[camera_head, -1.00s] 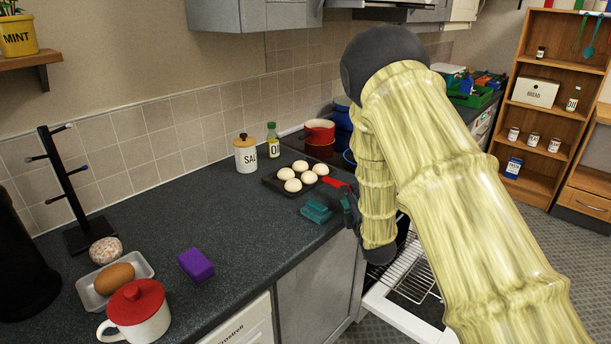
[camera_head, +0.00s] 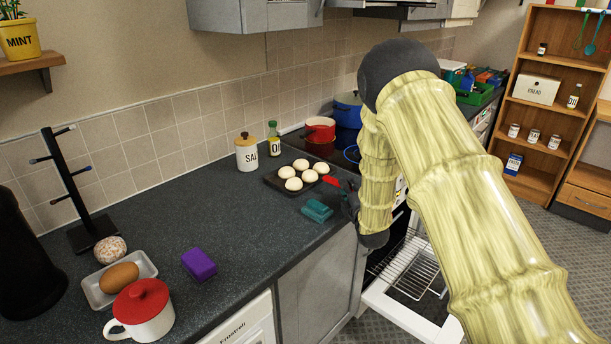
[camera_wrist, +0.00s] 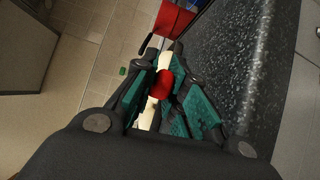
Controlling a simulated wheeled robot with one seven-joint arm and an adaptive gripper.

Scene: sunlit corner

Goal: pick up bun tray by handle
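The bun tray (camera_head: 286,190) is a dark flat tray holding several pale round buns (camera_head: 290,172). It lies on the dark counter, and its red handle (camera_head: 332,181) points right towards my gripper. My gripper (camera_head: 346,203) is at the counter's front edge in the head view, partly hidden by my arm. In the wrist view my gripper (camera_wrist: 166,100) has its teal-padded fingers apart, with a red piece (camera_wrist: 160,85), seemingly the handle, between or just beyond them. Contact cannot be told.
The salt jar (camera_head: 247,153), oil bottle (camera_head: 273,140) and red pot (camera_head: 320,129) stand behind the tray. A purple block (camera_head: 199,264) lies nearer. An open oven door (camera_head: 400,306) is below right.

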